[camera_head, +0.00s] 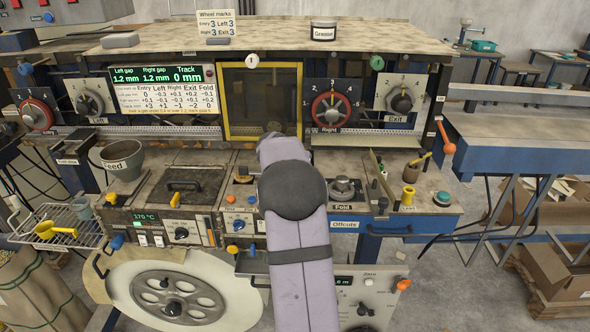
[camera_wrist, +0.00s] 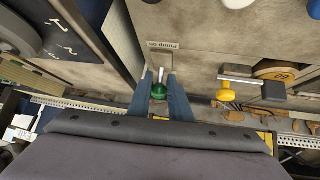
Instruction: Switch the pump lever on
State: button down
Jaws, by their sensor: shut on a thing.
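The pump lever (camera_wrist: 160,75) shows in the wrist view as a short metal shaft with a green knob on its end. A small plate above it in the picture carries upside-down lettering that seems to read "Pump on". My gripper (camera_wrist: 160,88) has its two blue fingers on either side of the green knob and is shut on it. In the head view my arm covers the gripper, and the lever cannot be made out there.
A yellow-knobbed lever (camera_wrist: 226,95) lies to the right of the green knob in the wrist view. In the head view, a yellow-framed window (camera_head: 262,138) stands behind my arm, between dials. A feed pot (camera_head: 123,158) and the Fold knob (camera_head: 343,187) flank the arm.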

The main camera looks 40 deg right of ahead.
jog(key=shift+f+b, duration=0.25)
jog(key=shift+b, duration=0.55)
jog(key=b, duration=0.4)
jog(key=shift+s+a+f+t+h, duration=0.1)
jog(key=shift+a+f+t+h, duration=0.05)
jog(key=shift+f+t+h, duration=0.15)
jog(key=t+h+b, duration=0.1)
jog(key=b, duration=0.8)
jog(key=t+h+b, duration=0.1)
jog(key=b, duration=0.8)
jog(key=s+a+t+h+b, duration=0.1)
jog(key=b, duration=0.8)
jog(key=shift+s+f+m+h, duration=0.1)
jog(key=shift+f+m+h, duration=0.25)
jog(key=shift+m+h, duration=0.05)
jog(key=b, duration=0.5)
jog(key=shift+s+a+t+h, duration=0.1)
jog(key=shift+a+t+h, duration=0.05)
jog(key=shift+t+h, duration=0.25)
jog(key=shift+s+a+r+t+h+b, duration=0.1)
jog(key=shift+r+t+h+b, duration=0.2)
jog(key=shift+b, duration=1.6)
jog(key=c, duration=1.8)
grip_release()
jog(key=shift+c, duration=0.2)
jog(key=shift+b+v, duration=1.1)
jog(key=shift+v, duration=2.6)
